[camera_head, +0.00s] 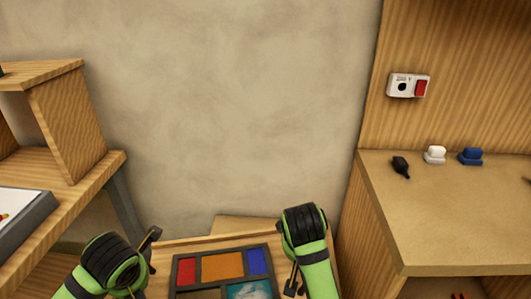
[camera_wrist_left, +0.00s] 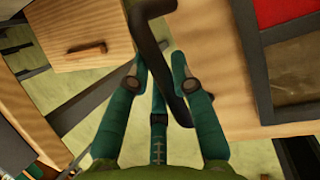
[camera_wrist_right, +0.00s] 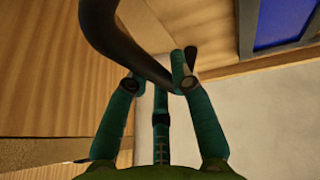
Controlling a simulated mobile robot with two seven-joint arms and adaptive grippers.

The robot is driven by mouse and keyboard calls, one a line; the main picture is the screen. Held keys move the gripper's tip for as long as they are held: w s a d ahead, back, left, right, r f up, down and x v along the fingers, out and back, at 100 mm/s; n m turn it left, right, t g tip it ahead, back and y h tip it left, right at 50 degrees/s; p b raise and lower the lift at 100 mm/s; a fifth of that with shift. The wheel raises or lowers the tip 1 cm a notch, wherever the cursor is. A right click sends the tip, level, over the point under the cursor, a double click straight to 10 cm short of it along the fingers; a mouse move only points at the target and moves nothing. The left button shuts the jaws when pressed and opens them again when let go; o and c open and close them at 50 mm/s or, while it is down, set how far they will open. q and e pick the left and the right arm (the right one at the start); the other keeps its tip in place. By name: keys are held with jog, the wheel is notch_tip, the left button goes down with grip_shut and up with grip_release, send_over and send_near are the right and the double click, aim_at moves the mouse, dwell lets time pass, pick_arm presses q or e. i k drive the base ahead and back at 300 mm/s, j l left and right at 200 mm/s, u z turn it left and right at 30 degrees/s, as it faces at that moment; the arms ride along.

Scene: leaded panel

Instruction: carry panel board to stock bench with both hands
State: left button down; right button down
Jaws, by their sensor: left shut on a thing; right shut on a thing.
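The wooden panel board (camera_head: 200,243) is low in the middle of the head view, its near part cut off by the frame. A leaded panel (camera_head: 222,267) with red, orange, blue and marbled pieces lies on it within dark strips. My left gripper (camera_wrist_left: 160,85) is shut on a dark curved handle (camera_wrist_left: 148,18) at the board's left side. My right gripper (camera_wrist_right: 158,82) is shut on a matching dark handle (camera_wrist_right: 112,32) at the right side. Two benches flank the board; I cannot tell which is the stock bench.
The right bench (camera_head: 450,220) bears a black item (camera_head: 401,167), a white block (camera_head: 435,156) and a blue block (camera_head: 470,157). A switch box (camera_head: 409,86) is on its back. The left bench (camera_head: 95,172) has a shelf and a grey-rimmed tray (camera_head: 30,222). A bare wall (camera_head: 230,110) is ahead.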

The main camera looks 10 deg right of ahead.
aim_at(456, 214)
jog(key=k+u, duration=0.15)
jog(key=u, duration=0.7)
jog(key=k+l+u, duration=0.1)
jog(key=u, duration=0.3)
jog(key=k+u, duration=0.55)
jog(key=k, duration=0.3)
jog(key=k+z, duration=0.1)
jog(key=z, duration=0.35)
jog(key=k+z, duration=0.1)
jog(key=z, duration=0.35)
jog(key=k+l+z, duration=0.1)
jog(key=z, duration=0.35)
jog(key=l+z, duration=0.15)
jog(key=z, duration=0.35)
jog(key=k+l+z, duration=0.1)
jog(key=z, duration=0.35)
